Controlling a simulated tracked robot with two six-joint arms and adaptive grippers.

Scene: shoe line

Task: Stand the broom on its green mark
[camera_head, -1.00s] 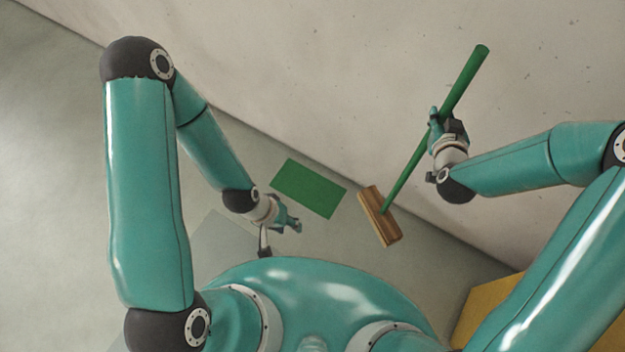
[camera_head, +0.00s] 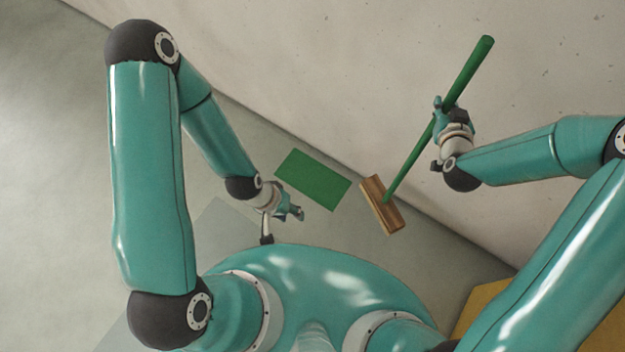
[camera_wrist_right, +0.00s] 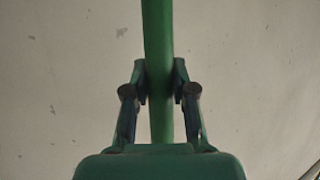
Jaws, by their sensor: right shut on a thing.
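The broom has a green handle (camera_head: 466,77) and a wooden head (camera_head: 382,206). My right gripper (camera_head: 440,112) is shut on the handle, well above the head. In the right wrist view the handle (camera_wrist_right: 158,50) runs between the two fingers (camera_wrist_right: 160,85). The broom appears with its head at the lower left and its handle top at the upper right. The green mark (camera_head: 313,180) is a flat rectangle on the floor, left of the broom head and apart from it in the picture. I cannot tell whether the head touches the floor. My left gripper (camera_head: 293,211) is near the mark's lower left, holding nothing visible; its fingers look apart.
A pale wall (camera_head: 330,80) rises behind the mark and the broom, meeting the floor along a diagonal edge. A yellow surface (camera_head: 483,308) lies at the lower right. A pale grey flat patch (camera_head: 215,228) is on the floor left of my left gripper.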

